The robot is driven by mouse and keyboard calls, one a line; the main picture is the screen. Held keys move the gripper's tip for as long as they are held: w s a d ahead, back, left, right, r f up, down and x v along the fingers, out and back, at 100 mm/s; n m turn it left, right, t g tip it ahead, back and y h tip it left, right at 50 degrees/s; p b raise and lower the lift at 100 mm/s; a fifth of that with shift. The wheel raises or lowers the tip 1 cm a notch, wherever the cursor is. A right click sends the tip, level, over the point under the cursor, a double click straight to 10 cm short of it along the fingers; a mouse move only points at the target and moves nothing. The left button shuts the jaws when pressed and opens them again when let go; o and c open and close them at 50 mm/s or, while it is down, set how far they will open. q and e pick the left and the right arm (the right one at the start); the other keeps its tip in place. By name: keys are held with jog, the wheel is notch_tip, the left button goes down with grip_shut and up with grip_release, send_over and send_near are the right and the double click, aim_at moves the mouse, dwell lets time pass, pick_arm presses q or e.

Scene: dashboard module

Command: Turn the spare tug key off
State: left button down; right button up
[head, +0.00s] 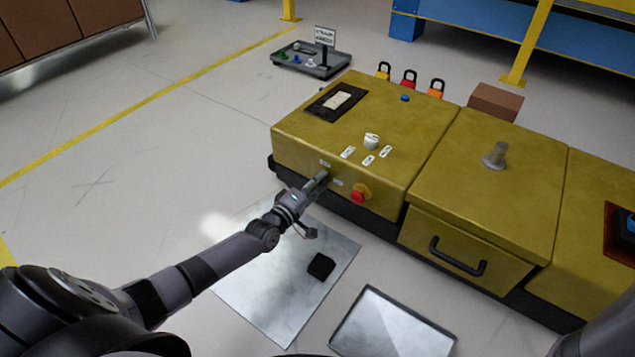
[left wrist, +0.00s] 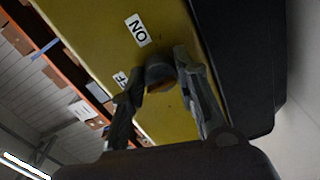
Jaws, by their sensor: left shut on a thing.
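My left gripper (head: 321,178) reaches the front face of the yellow dashboard module (head: 300,150), left of a red button. In the left wrist view its two fingers (left wrist: 161,76) are shut on a small dark, rounded piece on the yellow face, which looks like the key (left wrist: 158,72). A white label reading "ON" (left wrist: 138,30) is next to it. A second label (left wrist: 121,79) is partly hidden by a finger. In the head view the gripper hides the key, so its turn angle cannot be told. My right gripper is not in view.
A red button with a yellow surround (head: 359,195) is right of my left gripper. A white knob (head: 371,141) and small labels are on top. A drawer handle (head: 457,258) sticks out farther right. A metal sheet (head: 285,300) and a tray (head: 392,330) lie in front.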

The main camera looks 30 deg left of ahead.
pick_arm(q)
jog(key=c, duration=1.2)
grip_release()
jog(key=shift+c, duration=0.2)
jog(key=shift+s, duration=0.1)
jog(key=s+a, duration=0.1)
jog(key=s, duration=1)
jog(key=shift+s+a+r, duration=0.3)
jog(key=shift+s+a, duration=0.05)
jog(key=shift+a, duration=0.05)
